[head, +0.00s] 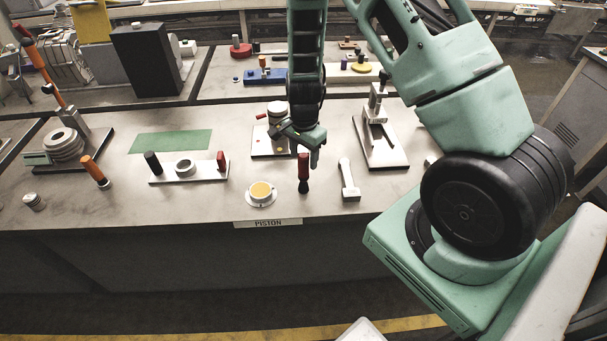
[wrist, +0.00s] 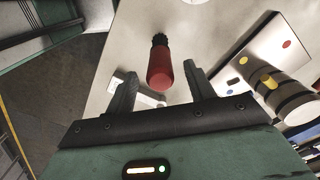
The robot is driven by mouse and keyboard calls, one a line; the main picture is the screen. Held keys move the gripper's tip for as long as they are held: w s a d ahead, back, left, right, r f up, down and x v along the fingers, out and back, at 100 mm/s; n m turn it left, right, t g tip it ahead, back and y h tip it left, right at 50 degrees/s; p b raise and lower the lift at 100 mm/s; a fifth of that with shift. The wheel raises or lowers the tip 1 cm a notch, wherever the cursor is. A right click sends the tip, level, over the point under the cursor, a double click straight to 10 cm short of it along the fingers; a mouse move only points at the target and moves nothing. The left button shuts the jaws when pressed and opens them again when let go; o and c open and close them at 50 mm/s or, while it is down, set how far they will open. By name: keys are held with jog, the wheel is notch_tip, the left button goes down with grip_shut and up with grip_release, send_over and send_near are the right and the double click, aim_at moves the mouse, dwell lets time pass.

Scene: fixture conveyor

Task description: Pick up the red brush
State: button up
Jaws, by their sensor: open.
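The red brush (head: 303,168) stands upright on the table near its front edge, with a red handle on top and dark bristles below. In the wrist view the brush (wrist: 160,68) appears ahead of and between the fingers. My gripper (head: 300,146) is just above the handle's top in the head view. In the wrist view my gripper (wrist: 158,82) is open, with one finger on each side of the brush and gaps between. I cannot tell whether a finger touches it.
A white dish with a yellow centre (head: 261,193) stands left of the brush, above the PISTON label (head: 268,223). Fixtures (head: 380,140) stand behind. The green mat (head: 171,141) is bare.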

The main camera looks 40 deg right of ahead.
aim_at(304, 174)
jog(key=shift+f+p, duration=0.4)
jog(key=shift+f, duration=1.1)
jog(key=c, duration=1.1)
jog(key=shift+o, duration=0.2)
